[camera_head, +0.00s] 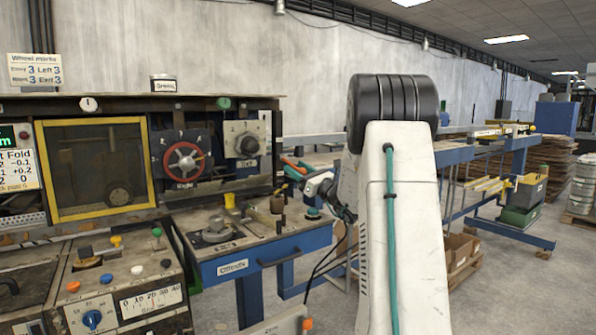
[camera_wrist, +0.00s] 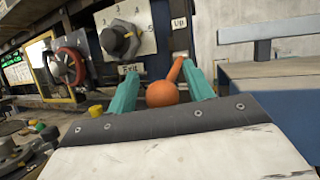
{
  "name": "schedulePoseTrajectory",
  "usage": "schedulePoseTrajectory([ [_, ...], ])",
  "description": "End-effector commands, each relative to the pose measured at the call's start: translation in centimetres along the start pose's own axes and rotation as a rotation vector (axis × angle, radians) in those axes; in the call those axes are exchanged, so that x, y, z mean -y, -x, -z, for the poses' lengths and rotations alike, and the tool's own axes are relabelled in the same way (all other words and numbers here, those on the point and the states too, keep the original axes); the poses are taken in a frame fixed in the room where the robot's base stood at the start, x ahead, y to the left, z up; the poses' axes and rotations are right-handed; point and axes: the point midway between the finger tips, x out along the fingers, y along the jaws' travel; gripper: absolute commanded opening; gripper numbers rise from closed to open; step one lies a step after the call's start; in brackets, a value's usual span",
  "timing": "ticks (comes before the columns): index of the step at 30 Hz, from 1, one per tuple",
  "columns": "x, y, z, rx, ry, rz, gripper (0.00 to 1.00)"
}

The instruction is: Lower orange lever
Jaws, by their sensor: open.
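The orange lever (camera_wrist: 163,93) has a round orange ball and a shaft that slants up and right toward a plate marked "Up" (camera_wrist: 179,23) in the wrist view. My gripper (camera_wrist: 161,73) is open, with one teal finger on each side of the ball and shaft. I cannot tell whether either finger touches the lever. In the head view my gripper (camera_head: 295,167) is at the right end of the machine panel, with a small bit of orange by its fingers. The lever's mounting is partly hidden there.
A grey knob (camera_wrist: 120,40) marked with numbers and "Exit" is left of the lever, with a red handwheel (camera_wrist: 69,66) beyond it. The blue "Offsets" drawer bench (camera_head: 232,267) stands below. A blue roller table (camera_head: 455,157) extends right. Open floor lies at the lower right.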

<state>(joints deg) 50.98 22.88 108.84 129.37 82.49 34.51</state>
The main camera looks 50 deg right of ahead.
Motion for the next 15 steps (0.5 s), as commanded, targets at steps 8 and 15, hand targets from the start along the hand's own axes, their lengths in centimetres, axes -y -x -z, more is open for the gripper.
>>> schedulePoseTrajectory([
  [8,0.1,4.0,0.0,-0.002,0.000,0.003,0.52],
  [15,0.0,7.1,0.1,-0.002,-0.002,0.000,0.52],
])
